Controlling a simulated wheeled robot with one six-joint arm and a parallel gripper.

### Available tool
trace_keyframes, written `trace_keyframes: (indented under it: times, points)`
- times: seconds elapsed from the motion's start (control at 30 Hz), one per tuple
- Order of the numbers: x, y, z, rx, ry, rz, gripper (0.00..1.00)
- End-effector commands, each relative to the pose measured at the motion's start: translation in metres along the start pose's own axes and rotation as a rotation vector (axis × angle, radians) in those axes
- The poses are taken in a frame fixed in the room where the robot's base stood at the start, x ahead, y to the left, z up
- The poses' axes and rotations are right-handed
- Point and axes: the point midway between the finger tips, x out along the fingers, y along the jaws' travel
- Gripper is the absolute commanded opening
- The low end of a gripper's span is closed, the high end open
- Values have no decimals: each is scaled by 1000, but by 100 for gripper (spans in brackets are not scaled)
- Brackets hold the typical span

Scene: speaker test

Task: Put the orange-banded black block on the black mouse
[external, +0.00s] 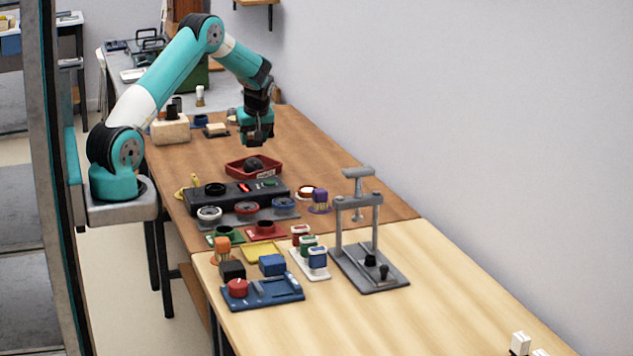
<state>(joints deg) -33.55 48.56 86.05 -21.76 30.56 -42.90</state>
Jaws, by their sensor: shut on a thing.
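My gripper (257,139) points down in the air above the far part of the brown table, over the back of a red tray (232,172). It is shut on a small dark thing between its fingers, too small here to make out any orange band. A dark rounded thing (254,163) lies in the red tray below my gripper; it may be the black mouse, but I cannot tell for sure. A black block (232,270) stands near the front, close to an orange-topped piece (222,246); no orange band shows clearly on it.
A black control box (225,199) lies in front of the red tray, with several round pots before it. A grey press stand (358,225) rises at the right. A blue tray (275,293) is at the front. The pale table's right side is mostly clear.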

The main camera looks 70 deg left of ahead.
Motion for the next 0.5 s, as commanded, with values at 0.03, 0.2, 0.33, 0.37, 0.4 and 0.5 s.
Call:
trace_keyframes:
  times: [0.03,0.2,0.33,0.37,0.4,0.5]
  points:
    - [4,0,2,0,-1,-1,24]
    - [27,-1,12,1,-3,-3,24]
    - [38,0,16,0,-1,0,24]
    - [38,0,16,0,-1,0,24]
    - [38,0,16,0,0,1,24]
    - [38,0,16,0,0,1,24]
